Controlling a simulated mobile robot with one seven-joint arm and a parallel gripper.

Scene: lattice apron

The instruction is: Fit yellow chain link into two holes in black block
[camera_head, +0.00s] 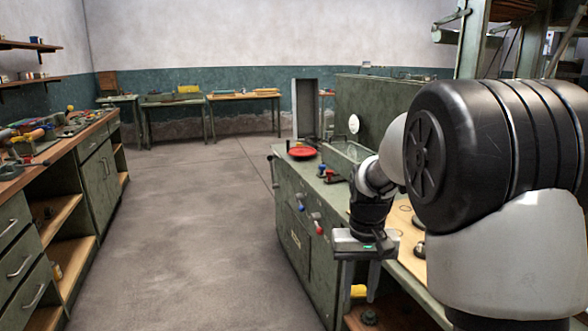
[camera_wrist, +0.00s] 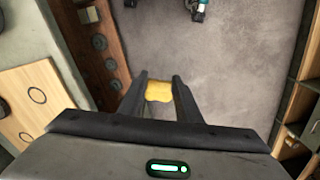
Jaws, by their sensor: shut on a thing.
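My gripper (camera_head: 359,285) hangs beside the green workbench, fingers pointing down, and is shut on the yellow chain link (camera_head: 358,291). In the wrist view, my gripper (camera_wrist: 159,88) has the yellow chain link (camera_wrist: 159,91) between its fingertips, over the grey floor. Only part of the link shows, so its full shape is unclear. I cannot make out a black block with two holes for certain in either view.
The green workbench (camera_head: 301,232) stands beside my gripper, with a red round object (camera_head: 302,153) on top. A pale board with ring outlines (camera_wrist: 16,110) lies left in the wrist view. Dark round objects (camera_wrist: 100,42) sit on a brown shelf. The floor (camera_head: 190,230) is clear.

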